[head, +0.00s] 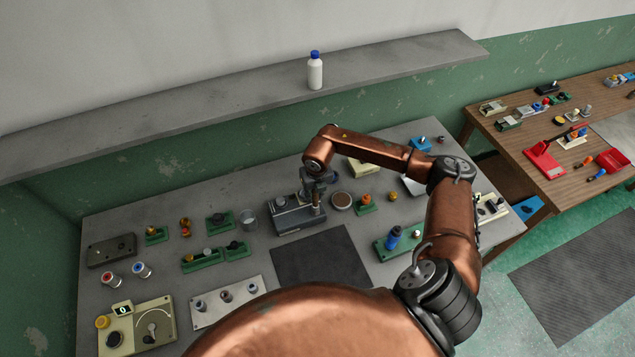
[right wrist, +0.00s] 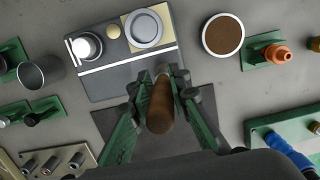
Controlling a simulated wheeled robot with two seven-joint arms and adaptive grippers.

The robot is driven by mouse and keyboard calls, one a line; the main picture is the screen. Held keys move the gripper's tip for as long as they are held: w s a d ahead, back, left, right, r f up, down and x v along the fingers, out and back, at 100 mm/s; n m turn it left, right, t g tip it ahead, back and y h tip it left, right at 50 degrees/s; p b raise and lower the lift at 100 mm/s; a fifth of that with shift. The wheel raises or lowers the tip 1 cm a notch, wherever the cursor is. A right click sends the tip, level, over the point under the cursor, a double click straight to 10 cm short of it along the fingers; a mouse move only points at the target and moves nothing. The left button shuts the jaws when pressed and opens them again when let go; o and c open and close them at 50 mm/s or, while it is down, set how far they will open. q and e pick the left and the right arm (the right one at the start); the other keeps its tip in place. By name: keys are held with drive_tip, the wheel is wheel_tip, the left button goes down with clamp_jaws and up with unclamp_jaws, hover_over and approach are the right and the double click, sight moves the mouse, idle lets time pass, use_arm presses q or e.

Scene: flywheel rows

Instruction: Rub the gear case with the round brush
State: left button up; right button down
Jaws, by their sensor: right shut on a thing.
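The gear case (head: 290,222) is a dark grey box on the bench, behind the dark mat. In the right wrist view the gear case (right wrist: 108,82) shows a pale stripe, a white knob, a small brass disc and a grey round part on a cream plate. My right gripper (head: 316,188) is over the right part of the case. In the right wrist view this gripper (right wrist: 162,95) is shut on the brown wooden handle of the round brush (right wrist: 160,108). The brush's lower end is mostly hidden, and I cannot tell whether it touches the case. My left gripper is not in view.
A round brown-topped dish (head: 341,199) stands right of the case, and a metal cup (head: 248,219) left of it. Small green-based fixtures surround them. The dark mat (head: 320,258) is clear. A white bottle (head: 315,72) stands on the shelf (head: 240,88).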

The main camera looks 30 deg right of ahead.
drive_tip(key=shift+d, duration=0.4)
drive_tip(key=shift+a+r+p, duration=0.15)
drive_tip(key=shift+r+p, duration=1.5)
drive_tip(key=shift+r, duration=2.4)
